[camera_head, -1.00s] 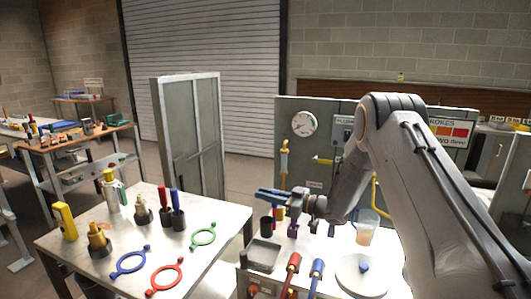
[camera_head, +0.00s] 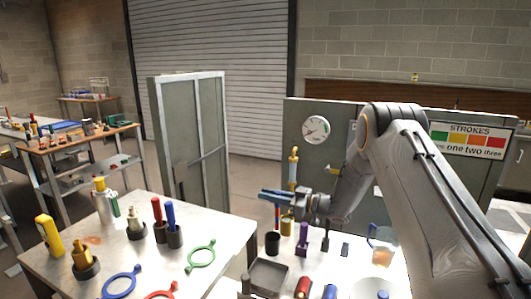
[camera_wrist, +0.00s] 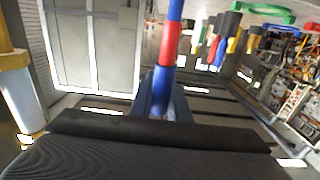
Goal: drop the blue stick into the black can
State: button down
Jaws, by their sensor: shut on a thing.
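My gripper (camera_head: 270,193) has blue fingers and is shut on the blue stick (camera_head: 277,225), which has a red band and hangs roughly upright below the fingers. In the wrist view, the blue stick (camera_wrist: 174,11) shows blue, red and blue sections running up from the fingers (camera_wrist: 165,95). The black can (camera_head: 272,243) stands on the right worktop, just below the stick's lower end in the head view. The stick appears above the can, not inside it; the exact depth between them is unclear.
A grey tray (camera_head: 268,277) lies in front of the can. The left table (camera_head: 212,228) holds rings and dark holders. A gauge panel (camera_head: 340,150) rises behind.

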jog(key=shift+f+b, duration=0.6)
jog(key=shift+f, duration=1.35)
jog(key=c, duration=1.6)
grip_release()
jog(key=b+v, duration=0.2)
jog(key=v, duration=0.5)
jog(key=shift+s+d, duration=0.15)
jog(key=shift+d, duration=0.25)
